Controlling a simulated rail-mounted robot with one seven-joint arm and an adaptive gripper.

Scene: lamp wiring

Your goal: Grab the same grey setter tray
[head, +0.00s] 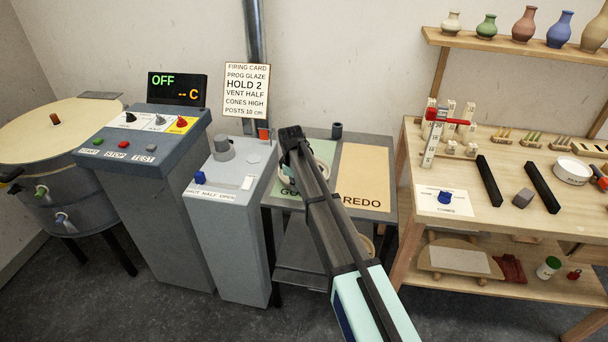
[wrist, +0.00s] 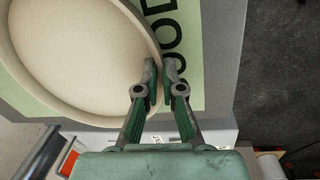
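A round pale beige dish with a raised rim (wrist: 80,50) fills the upper left of the wrist view. It lies on the green "GOOD" panel of the small grey table; its colour looks cream rather than grey. My gripper (wrist: 160,68) is at its right rim, one finger inside and one outside, closed together with the rim between them. In the head view my gripper (head: 291,135) and arm hide most of the dish. A light grey rectangular slab (head: 460,260) lies on a round wooden board on the wooden table's lower shelf.
The tan "REDO" panel (head: 363,175) beside the green one is clear. Left stand the grey vent pedestal (head: 232,225), the control console (head: 150,180) and the round kiln (head: 50,140). Right, the wooden table (head: 400,200) holds black bars and small blocks.

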